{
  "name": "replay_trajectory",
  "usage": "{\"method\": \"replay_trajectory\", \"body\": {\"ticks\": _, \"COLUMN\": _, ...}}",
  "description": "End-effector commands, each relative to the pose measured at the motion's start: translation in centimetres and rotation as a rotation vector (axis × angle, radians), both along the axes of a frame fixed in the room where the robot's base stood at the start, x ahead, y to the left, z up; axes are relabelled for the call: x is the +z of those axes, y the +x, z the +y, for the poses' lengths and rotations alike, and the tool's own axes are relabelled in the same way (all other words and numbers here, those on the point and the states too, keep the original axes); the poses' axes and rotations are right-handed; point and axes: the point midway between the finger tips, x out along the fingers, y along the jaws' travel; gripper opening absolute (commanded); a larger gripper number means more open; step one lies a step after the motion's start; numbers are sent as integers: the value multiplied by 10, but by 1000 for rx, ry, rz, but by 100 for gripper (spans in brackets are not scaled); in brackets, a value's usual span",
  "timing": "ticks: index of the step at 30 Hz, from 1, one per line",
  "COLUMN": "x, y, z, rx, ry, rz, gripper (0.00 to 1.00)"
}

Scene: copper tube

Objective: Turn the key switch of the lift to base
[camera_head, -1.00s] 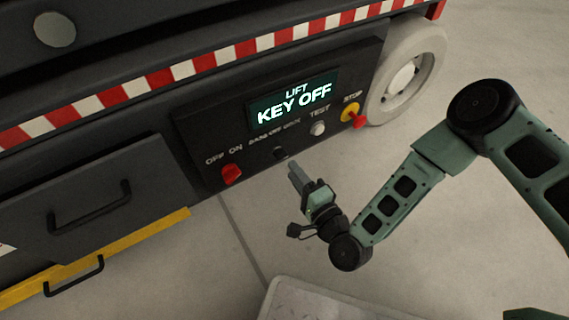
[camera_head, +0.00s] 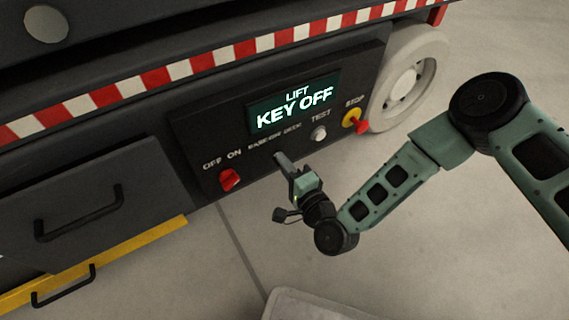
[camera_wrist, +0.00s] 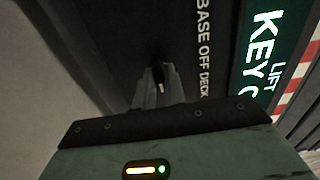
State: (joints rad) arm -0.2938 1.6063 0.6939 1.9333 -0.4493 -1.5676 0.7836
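The control panel (camera_head: 195,130) on the lift's side has a label reading BASE OFF DECK (camera_wrist: 203,50) for the key switch. The screen (camera_head: 294,106) shows LIFT KEY OFF. My gripper (camera_head: 280,159) points at the panel just below that label, its fingertips at the key switch, which they mostly hide in the head view. In the wrist view my gripper's fingers (camera_wrist: 157,78) are close together, with a dark round part beyond them and a small pale piece between the tips. I cannot tell whether they grip the key.
A red OFF/ON switch (camera_head: 230,180) is left of my gripper. A pale TEST button (camera_head: 319,134) and a red and yellow STOP control (camera_head: 355,121) are to the right. A drawer with a black handle (camera_head: 80,212) is at left, a white wheel (camera_head: 408,80) at right.

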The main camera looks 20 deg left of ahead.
Motion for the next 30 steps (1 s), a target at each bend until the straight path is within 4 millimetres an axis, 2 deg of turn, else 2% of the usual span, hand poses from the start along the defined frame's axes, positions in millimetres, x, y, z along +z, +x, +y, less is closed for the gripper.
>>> {"method": "replay_trajectory", "body": {"ticks": 11, "x": 3, "y": 0, "z": 0, "rx": -1, "ry": -58, "rz": -68, "gripper": 0}}
{"method": "replay_trajectory", "body": {"ticks": 30, "x": 3, "y": 0, "z": -1, "rx": 0, "ry": -388, "rz": -454, "gripper": 0}}
